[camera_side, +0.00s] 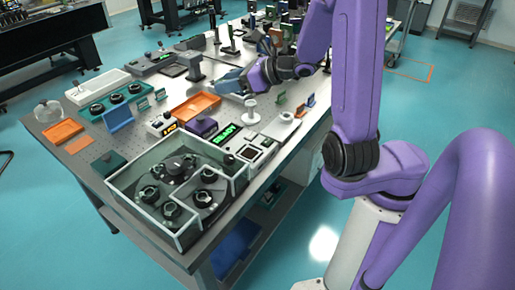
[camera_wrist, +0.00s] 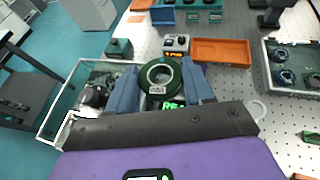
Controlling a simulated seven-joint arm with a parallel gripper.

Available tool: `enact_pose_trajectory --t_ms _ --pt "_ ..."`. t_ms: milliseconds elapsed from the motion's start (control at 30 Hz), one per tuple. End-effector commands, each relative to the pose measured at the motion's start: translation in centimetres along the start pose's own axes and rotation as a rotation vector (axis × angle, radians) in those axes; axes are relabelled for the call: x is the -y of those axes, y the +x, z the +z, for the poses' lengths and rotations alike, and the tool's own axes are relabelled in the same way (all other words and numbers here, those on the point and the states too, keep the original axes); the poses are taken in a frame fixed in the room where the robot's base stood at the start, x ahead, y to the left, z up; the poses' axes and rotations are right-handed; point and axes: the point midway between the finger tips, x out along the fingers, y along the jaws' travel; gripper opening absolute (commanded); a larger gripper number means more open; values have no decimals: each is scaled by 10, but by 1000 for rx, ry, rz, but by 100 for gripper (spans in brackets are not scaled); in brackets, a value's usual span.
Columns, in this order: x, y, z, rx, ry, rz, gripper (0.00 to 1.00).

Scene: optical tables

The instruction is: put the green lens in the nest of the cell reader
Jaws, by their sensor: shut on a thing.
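The green lens (camera_wrist: 160,75), a dark green ring with a pale centre, is between the two blue fingers of my gripper (camera_wrist: 160,88) in the wrist view. My gripper is shut on it and holds it above the table. In the side view my gripper (camera_side: 236,82) is over the middle of the table, and I cannot make out the lens there. A device with a green READY display (camera_side: 223,134), probably the cell reader, stands nearer the front of the table. Part of a green display (camera_wrist: 172,105) shows below the lens in the wrist view. The nest is not clearly visible.
A glass-walled enclosure (camera_side: 182,225) with dark round fixtures fills the near table end. A box with an amber display (camera_side: 162,125) stands left of the READY device. A white stand (camera_side: 251,109) is close to my gripper. An orange tray (camera_side: 194,107) lies behind.

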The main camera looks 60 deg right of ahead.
Motion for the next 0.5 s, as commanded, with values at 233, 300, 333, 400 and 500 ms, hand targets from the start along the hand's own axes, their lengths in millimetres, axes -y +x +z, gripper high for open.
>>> enact_pose_trajectory --t_ms 233,300,333,400,500 --pt "43 -14 -46 -4 25 -31 21" --pt "58 -22 -64 -3 30 -42 21" --pt "63 -26 -71 -2 32 -47 21" --pt "75 -35 -86 -1 35 -57 21" --pt "88 -48 -106 -1 38 -72 21"
